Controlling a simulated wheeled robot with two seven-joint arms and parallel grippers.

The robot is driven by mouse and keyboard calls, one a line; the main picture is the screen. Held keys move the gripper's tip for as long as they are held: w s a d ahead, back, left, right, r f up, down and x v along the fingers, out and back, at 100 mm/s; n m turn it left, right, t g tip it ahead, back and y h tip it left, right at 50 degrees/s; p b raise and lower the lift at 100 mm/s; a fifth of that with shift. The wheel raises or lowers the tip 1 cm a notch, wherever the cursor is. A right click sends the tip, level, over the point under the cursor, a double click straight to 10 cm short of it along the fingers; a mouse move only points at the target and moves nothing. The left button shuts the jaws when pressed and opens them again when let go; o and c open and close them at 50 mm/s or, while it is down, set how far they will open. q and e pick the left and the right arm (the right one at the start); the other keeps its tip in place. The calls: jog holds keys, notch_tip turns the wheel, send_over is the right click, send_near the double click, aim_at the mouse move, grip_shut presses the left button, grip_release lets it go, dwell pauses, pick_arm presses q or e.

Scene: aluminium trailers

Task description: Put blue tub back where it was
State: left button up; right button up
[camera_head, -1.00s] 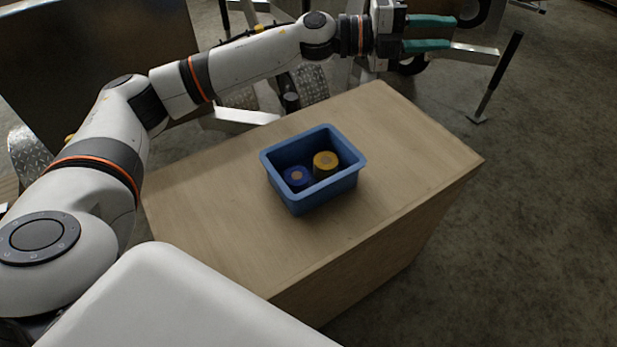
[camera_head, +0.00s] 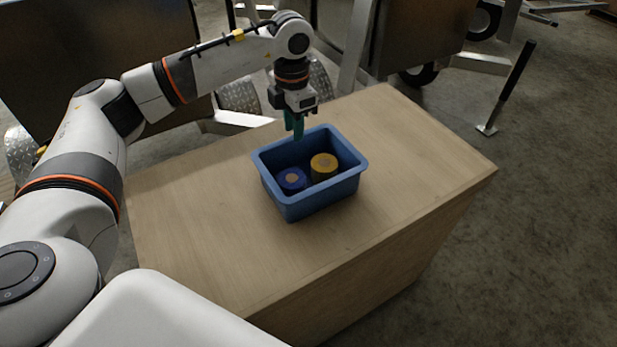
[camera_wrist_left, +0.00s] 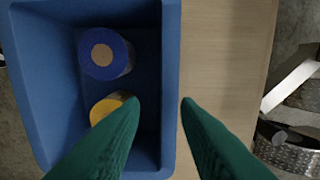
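The blue tub (camera_head: 312,197) stands upright on the wooden box top, and it also shows in the left wrist view (camera_wrist_left: 171,60). Inside it are a blue roll (camera_head: 292,180) and a yellow roll (camera_head: 324,167), side by side. My left gripper (camera_head: 297,136) points down at the tub's far wall. In the left wrist view its green fingers (camera_wrist_left: 160,103) are apart, with the tub's rim running between them. I cannot tell whether they touch the rim. My right gripper is in neither view.
The wooden box top (camera_head: 400,150) is clear around the tub. Metal trailers (camera_head: 420,35) with wheels stand behind it. A stand with a black handle (camera_head: 510,85) rises from the floor at the right. Open concrete floor lies at right.

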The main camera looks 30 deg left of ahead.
aim_at(295, 166)
pick_arm(q)
notch_tip(295, 166, down, 9)
jog(key=shift+a+r, duration=0.15)
jog(key=shift+r, duration=0.15)
grip_shut()
